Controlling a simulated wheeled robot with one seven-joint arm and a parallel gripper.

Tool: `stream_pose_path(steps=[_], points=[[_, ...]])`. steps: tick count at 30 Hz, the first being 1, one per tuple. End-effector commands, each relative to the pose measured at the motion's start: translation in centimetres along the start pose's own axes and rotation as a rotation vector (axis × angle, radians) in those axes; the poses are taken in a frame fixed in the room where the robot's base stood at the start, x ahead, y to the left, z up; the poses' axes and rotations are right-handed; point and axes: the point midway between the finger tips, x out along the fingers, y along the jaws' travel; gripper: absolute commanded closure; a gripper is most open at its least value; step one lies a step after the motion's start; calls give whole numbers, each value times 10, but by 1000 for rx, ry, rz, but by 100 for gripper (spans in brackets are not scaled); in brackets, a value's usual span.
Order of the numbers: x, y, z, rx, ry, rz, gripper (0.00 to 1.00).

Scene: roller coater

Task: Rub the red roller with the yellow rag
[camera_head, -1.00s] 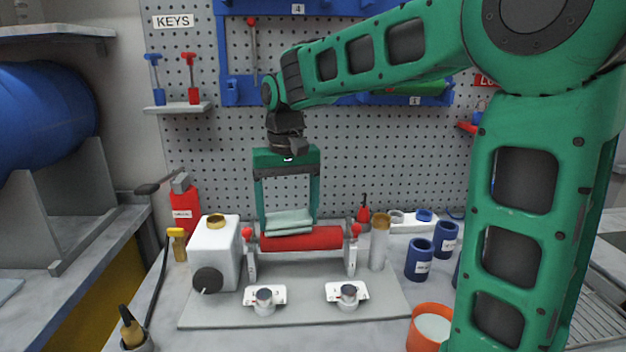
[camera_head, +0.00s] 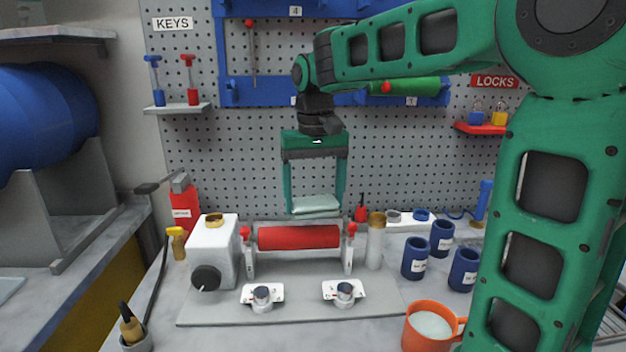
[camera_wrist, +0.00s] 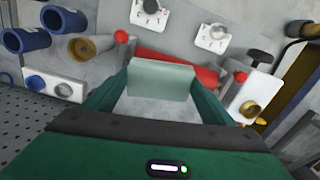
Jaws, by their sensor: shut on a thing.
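The red roller (camera_head: 298,237) lies level between two stands with red knobs on the grey base plate; it also shows in the wrist view (camera_wrist: 180,68), partly hidden behind the cloth. My gripper (camera_head: 315,206) is shut on a folded rag (camera_head: 316,205), which looks pale grey-green rather than yellow. The rag spans between the two green fingers and also shows in the wrist view (camera_wrist: 160,82). In the head view, the rag appears above the roller, with a gap between them.
A white tank (camera_head: 214,250) with a black knob stands left of the roller. A tan-topped cylinder (camera_head: 376,245) stands just right of it. Several blue cups (camera_head: 415,258) and an orange mug (camera_head: 430,335) stand at right. A pegboard is behind.

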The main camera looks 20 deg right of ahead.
Motion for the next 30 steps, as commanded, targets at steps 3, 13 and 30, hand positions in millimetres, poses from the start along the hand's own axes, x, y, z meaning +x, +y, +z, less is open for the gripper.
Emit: stream_pose_path(steps=[3,13,30], points=[[-12,0,0,0,2,-1,44],[-40,1,-1,2,2,0,44],[-45,2,0,4,1,0,44]])
